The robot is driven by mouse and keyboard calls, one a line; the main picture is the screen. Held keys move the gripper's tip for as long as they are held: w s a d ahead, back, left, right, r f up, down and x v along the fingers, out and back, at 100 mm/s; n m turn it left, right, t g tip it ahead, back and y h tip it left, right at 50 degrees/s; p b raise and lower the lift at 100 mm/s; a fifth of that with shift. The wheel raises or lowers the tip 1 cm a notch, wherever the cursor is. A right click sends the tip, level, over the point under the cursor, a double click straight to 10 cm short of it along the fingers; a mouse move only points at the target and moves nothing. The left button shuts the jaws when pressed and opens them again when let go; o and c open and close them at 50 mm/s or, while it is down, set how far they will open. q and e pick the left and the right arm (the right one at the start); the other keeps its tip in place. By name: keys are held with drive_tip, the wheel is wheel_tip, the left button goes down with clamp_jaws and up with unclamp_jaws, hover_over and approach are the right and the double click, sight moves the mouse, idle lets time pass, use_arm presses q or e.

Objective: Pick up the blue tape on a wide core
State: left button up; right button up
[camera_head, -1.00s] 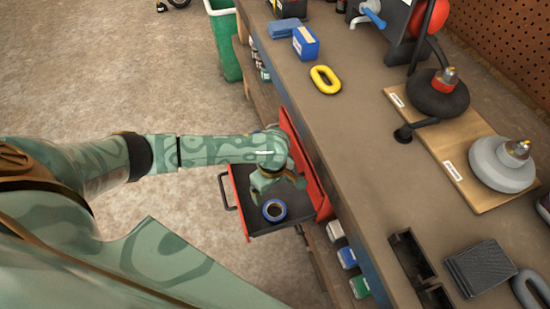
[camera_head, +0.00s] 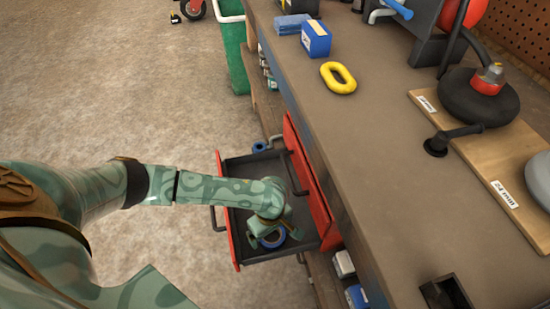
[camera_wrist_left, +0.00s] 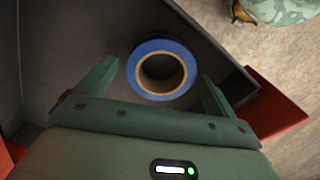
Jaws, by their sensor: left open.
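The blue tape on a wide core (camera_wrist_left: 161,47) lies flat in the open drawer, its tan core showing in the left wrist view. In the head view the tape (camera_head: 273,242) is partly hidden by my left gripper (camera_head: 269,238). In the left wrist view my left gripper (camera_wrist_left: 158,85) is open and empty, its two fingers apart on either side of the tape's near edge. The tape is just ahead of the fingertips; I cannot tell the height gap. My right gripper is not in view.
The dark-floored drawer (camera_head: 241,170) has a red front and stands out from the workbench (camera_head: 380,170). A second blue roll (camera_head: 259,147) is near its far edge. A yellow ring (camera_head: 338,78) and a blue box (camera_head: 316,39) are on the bench. Open floor lies left.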

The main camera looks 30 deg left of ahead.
use_arm(q)
drive_tip(key=c, duration=1.1)
drive_tip(key=shift+r+p, duration=0.45)
drive_tip(key=shift+r, duration=0.1)
wheel_tip(320, 180, up, 3)
drive_tip(key=shift+r+p, duration=0.15)
drive_tip(key=shift+p, duration=1.05)
drive_tip(key=s+d+r+p, duration=0.3)
drive_tip(key=s+r+p, duration=0.5)
drive_tip(key=s+p, duration=0.3)
drive_tip(key=s, duration=0.2)
drive_tip(key=shift+s+d+r+p, duration=0.15)
drive_tip(key=shift+s+r+p, duration=0.2)
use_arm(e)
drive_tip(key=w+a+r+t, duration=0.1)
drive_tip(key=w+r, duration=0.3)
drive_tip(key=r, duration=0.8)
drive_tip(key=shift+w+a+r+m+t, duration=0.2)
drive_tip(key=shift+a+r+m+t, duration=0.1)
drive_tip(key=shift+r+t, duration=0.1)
